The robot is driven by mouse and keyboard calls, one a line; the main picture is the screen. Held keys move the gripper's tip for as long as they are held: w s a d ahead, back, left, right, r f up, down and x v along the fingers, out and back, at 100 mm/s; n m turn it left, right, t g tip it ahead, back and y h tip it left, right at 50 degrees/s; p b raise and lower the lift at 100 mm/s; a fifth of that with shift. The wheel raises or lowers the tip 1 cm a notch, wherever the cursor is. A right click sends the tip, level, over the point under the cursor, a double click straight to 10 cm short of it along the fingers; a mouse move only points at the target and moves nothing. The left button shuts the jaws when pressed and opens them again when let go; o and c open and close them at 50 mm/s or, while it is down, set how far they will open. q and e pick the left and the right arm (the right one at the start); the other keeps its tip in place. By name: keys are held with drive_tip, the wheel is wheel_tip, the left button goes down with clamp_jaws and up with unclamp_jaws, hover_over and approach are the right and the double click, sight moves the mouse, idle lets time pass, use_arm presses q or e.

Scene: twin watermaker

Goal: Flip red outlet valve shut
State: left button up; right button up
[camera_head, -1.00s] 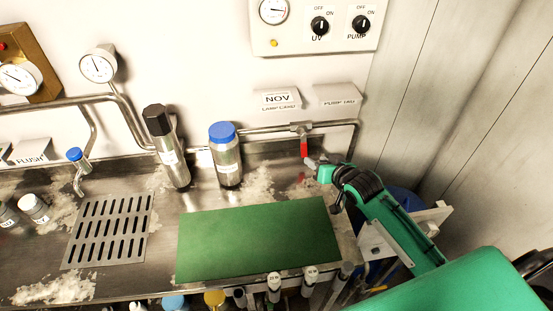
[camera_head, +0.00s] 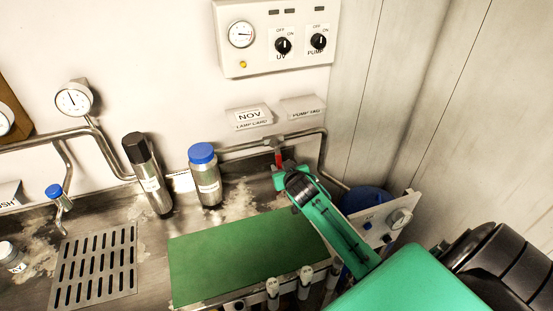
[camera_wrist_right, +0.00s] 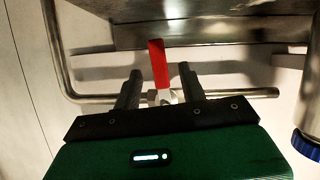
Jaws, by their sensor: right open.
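The red outlet valve handle (camera_head: 278,158) hangs down from the steel pipe near the back right corner of the counter. In the right wrist view the red handle (camera_wrist_right: 158,64) stands between the two fingers, with its pale valve body below it. My right gripper (camera_wrist_right: 160,84) is open, one finger on each side of the handle, with gaps visible. In the head view my right gripper (camera_head: 281,174) is just below the handle, and the arm hides its fingertips. My left gripper is not in view.
A blue-capped bottle (camera_head: 204,178) and a black-capped cylinder (camera_head: 147,176) stand left of the valve. A green mat (camera_head: 235,257) lies on the counter in front. The steel pipe (camera_head: 240,148) runs along the wall. A pale wall (camera_head: 420,90) closes off the right.

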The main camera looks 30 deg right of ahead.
sight(279, 163)
drive_tip(key=p+x, duration=0.1)
drive_tip(key=x, duration=0.6)
drive_tip(key=shift+w, duration=0.1)
clamp_jaws()
